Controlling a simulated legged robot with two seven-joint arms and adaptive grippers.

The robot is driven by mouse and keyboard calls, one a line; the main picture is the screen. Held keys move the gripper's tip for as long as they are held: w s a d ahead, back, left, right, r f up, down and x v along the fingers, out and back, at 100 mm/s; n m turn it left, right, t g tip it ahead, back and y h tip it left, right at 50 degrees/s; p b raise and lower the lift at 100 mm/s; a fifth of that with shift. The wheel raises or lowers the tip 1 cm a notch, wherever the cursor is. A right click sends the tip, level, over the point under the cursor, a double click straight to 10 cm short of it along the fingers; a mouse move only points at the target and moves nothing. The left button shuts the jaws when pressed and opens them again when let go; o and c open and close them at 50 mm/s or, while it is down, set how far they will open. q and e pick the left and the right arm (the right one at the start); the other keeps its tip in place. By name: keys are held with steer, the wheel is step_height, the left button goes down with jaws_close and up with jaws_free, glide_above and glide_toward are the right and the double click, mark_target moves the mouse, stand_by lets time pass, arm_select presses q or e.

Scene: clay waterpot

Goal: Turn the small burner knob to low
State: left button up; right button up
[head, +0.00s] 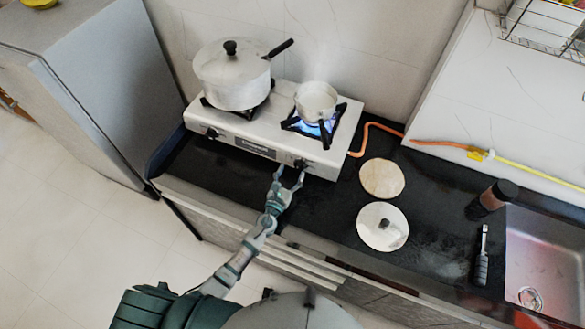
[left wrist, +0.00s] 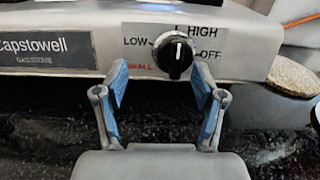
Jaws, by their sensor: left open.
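The small burner knob (left wrist: 173,55) is black with a white pointer line standing about upright, near the tick beside HIGH. LOW is printed on its left and OFF on its right. In the head view the knob (head: 301,164) is on the right of the stove's front panel. My left gripper (head: 289,177) is open just in front of it. In the left wrist view its blue-padded fingers (left wrist: 161,85) are spread below and to either side of the knob, not closed on it. A blue flame (head: 318,128) burns under the small pot (head: 316,101).
A large lidded pot (head: 232,76) stands on the left burner of the white stove (head: 232,128). An orange hose (head: 370,132) runs behind a round flatbread-like disc (head: 382,178) and a lid (head: 383,227). A dark jar (head: 491,199) stands by the sink (head: 545,255).

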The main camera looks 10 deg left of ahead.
mark_target(298, 171)
arm_select(q)
steer(key=shift+w+d, duration=1)
steer(key=shift+d, duration=0.15)
steer(key=shift+d+r, duration=0.15)
steer(key=shift+d, duration=0.1)
steer(key=shift+s+r, duration=0.1)
steer(key=shift+a, duration=0.15)
steer(key=c, duration=0.4)
steer(key=shift+a, duration=0.5)
steer(key=c, duration=0.7)
steer(key=shift+a, duration=0.1)
steer(key=shift+c, duration=0.2)
steer(key=shift+d, duration=0.3)
steer(key=shift+a, duration=0.1)
arm_select(e)
steer(key=shift+s+d+f, duration=0.15)
steer(key=shift+d+f, duration=0.15)
steer(key=shift+d, duration=0.3)
